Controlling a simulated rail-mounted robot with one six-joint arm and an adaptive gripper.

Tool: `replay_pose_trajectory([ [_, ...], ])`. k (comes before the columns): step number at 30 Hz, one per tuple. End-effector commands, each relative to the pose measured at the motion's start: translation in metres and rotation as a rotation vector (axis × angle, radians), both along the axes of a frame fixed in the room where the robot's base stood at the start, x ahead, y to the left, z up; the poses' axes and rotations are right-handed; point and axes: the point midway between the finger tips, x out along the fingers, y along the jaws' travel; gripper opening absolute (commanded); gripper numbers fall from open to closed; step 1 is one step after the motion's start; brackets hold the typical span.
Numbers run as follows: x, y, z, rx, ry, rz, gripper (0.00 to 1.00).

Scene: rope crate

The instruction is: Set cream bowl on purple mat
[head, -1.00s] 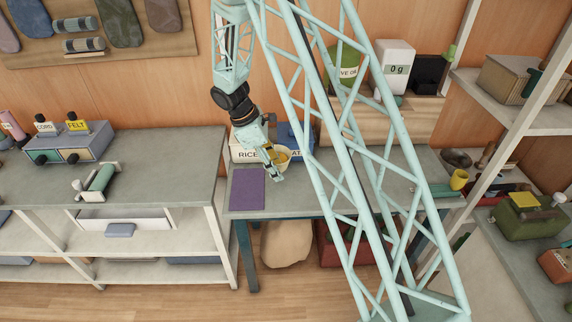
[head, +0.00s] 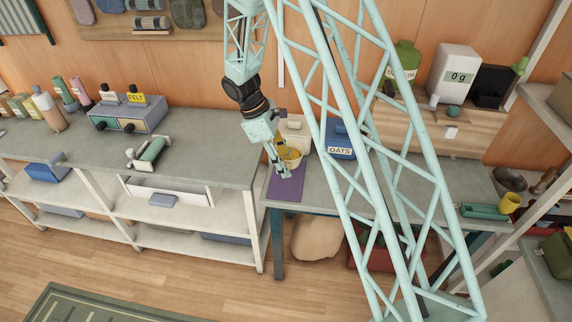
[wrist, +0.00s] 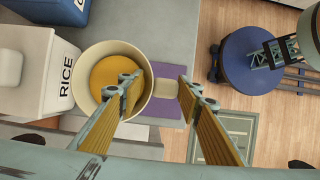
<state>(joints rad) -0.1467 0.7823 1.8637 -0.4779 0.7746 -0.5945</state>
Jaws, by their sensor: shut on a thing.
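The cream bowl (head: 293,162) is at my gripper (head: 283,172), over the far part of the purple mat (head: 286,190) in the head view. In the wrist view the bowl (wrist: 82,62) looks upright, with a yellow-orange inside. My gripper (wrist: 158,90) has one finger over the bowl's inside and the other outside, with the rim and a pale tab (wrist: 172,89) between them. The mat (wrist: 166,107) shows partly under the bowl and tab. I cannot tell whether the bowl touches the mat.
A white RICE container (wrist: 30,75) stands close beside the bowl. A blue OATS container (head: 341,142) stands to the right on the same grey table (head: 395,190). Another workbench (head: 60,142) is at left.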

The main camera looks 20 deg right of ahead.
Motion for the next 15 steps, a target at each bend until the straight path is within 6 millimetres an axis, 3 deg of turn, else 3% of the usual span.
replay_pose_trajectory([
  [15, 0.000, 0.000, -0.016, -0.003, -0.005, -0.001, 0.15],
])
